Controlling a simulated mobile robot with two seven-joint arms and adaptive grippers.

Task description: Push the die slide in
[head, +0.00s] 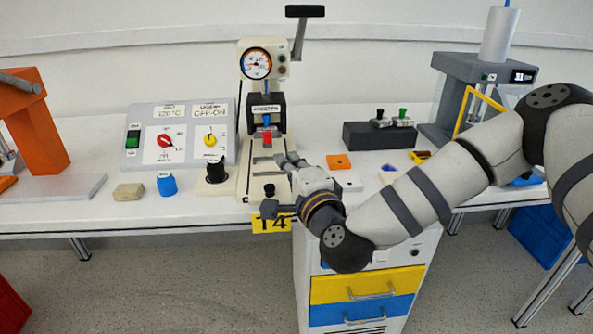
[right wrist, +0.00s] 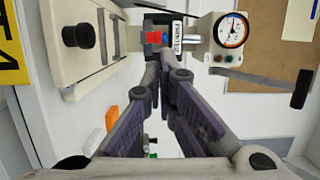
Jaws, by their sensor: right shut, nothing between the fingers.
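The stamping press (head: 266,112) has a round gauge and a black lever on top. Its cream base carries the die slide, with a black knob (head: 269,190) at the near end; the knob also shows at the upper left of the right wrist view (right wrist: 78,36). A red and blue piece (head: 267,134) sits under the black head. My right gripper (head: 284,159) is shut and empty, just right of the base and beyond the knob, apart from the knob. In the right wrist view its fingers (right wrist: 164,58) point towards the press head. My left gripper is out of view.
A control panel (head: 145,155) with red and yellow knobs stands left of the press. A black bobbin (head: 215,171), blue cup (head: 167,184) and tan block (head: 128,192) stand before it. An orange tile (head: 338,161) and black block (head: 378,136) lie to the right.

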